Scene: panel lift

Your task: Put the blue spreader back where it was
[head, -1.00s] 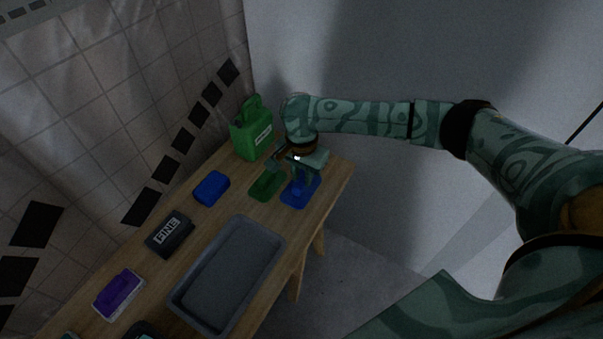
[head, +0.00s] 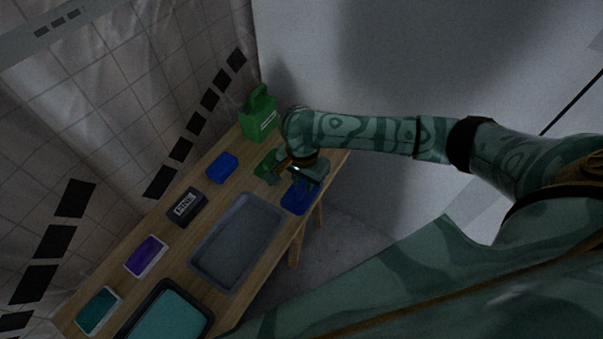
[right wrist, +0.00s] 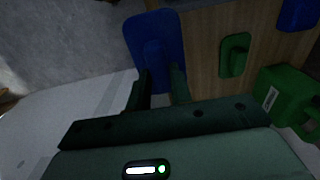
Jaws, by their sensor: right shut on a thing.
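The blue spreader (head: 297,203) is at the far right end of the bench, by its right edge. It is a flat blue plate with an upright grip. My right gripper (head: 304,184) is above it and shut on its grip. In the right wrist view the blue spreader (right wrist: 155,32) shows between and beyond the two dark fingers (right wrist: 159,85), its plate reaching the bench edge. I cannot tell whether the plate touches the bench. A green spreader (head: 264,166) lies just left of it, partly hidden by my gripper. My left gripper is out of view.
A green jug (head: 261,118) stands at the far end. A blue block (head: 222,168), a dark FINE block (head: 187,207), a purple block (head: 146,256) and a teal block (head: 98,311) line the wall side. A grey tray (head: 278,222) and a black-rimmed teal tray (head: 204,312) are nearer.

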